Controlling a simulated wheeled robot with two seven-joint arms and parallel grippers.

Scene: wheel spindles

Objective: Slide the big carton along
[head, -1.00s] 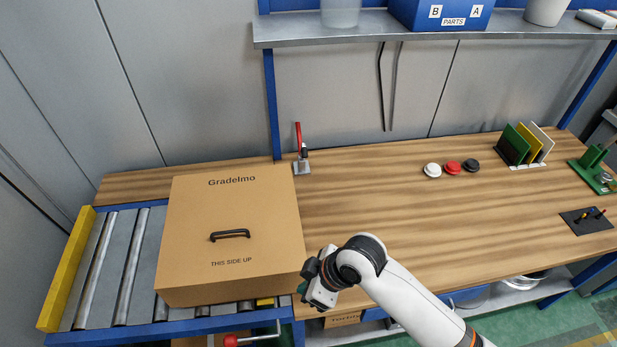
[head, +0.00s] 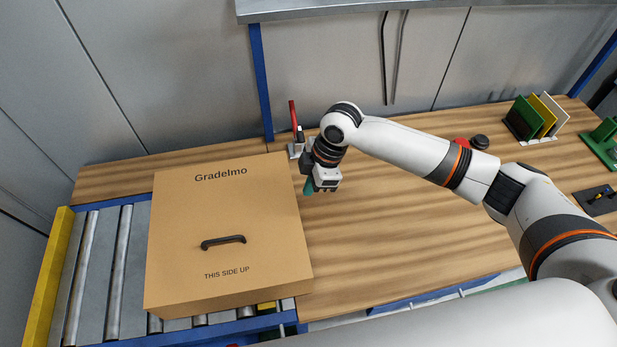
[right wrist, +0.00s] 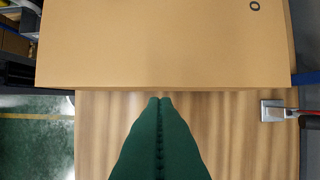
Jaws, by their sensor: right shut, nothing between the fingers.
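The big carton (head: 190,215) is a brown closed box marked "Gradelmo" and "THIS SIDE UP", with a black handle (head: 223,242) on top. It sits on the roller conveyor at the left, its right side by the wooden bench top. My right gripper (head: 310,187) is beside the carton's right side, toward its back half, pointing down. In the right wrist view its green fingers (right wrist: 160,101) are shut and empty, with their tips just short of the carton's side (right wrist: 160,50); I cannot tell if they touch. My left gripper is not in view.
The conveyor (head: 95,270) shows bare rollers left of the carton, up to a yellow end bar (head: 52,275). A red-handled clamp (head: 294,125) stands behind my right gripper.

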